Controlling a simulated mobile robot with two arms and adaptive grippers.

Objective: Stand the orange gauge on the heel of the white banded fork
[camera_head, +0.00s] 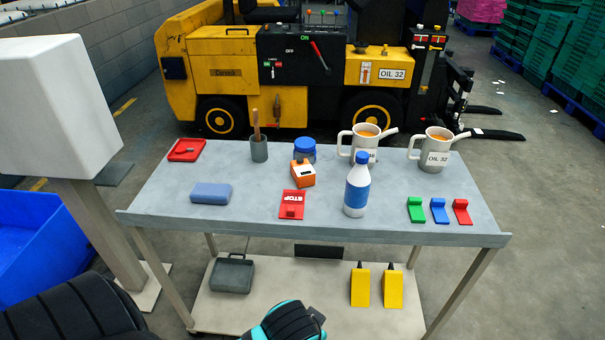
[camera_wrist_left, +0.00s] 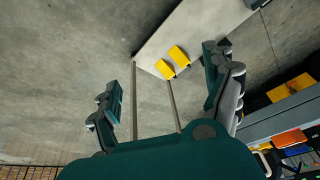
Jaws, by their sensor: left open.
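The orange gauge (camera_head: 303,173), a small orange block with a white top and a dark display, stands near the middle of the grey cart top. The forklift's long dark forks lie low over the floor at the right, a farther one (camera_head: 484,109) and a nearer one (camera_head: 490,134). My right gripper is not in view.
The cart top (camera_head: 250,203) holds a white bottle (camera_head: 357,185), blue jar (camera_head: 305,150), two oil jugs (camera_head: 368,143), red STOP tag (camera_head: 293,204), blue sponge (camera_head: 211,194) and several coloured blocks. Yellow wedges (camera_head: 361,286) sit on its lower shelf. Open floor lies right of the cart.

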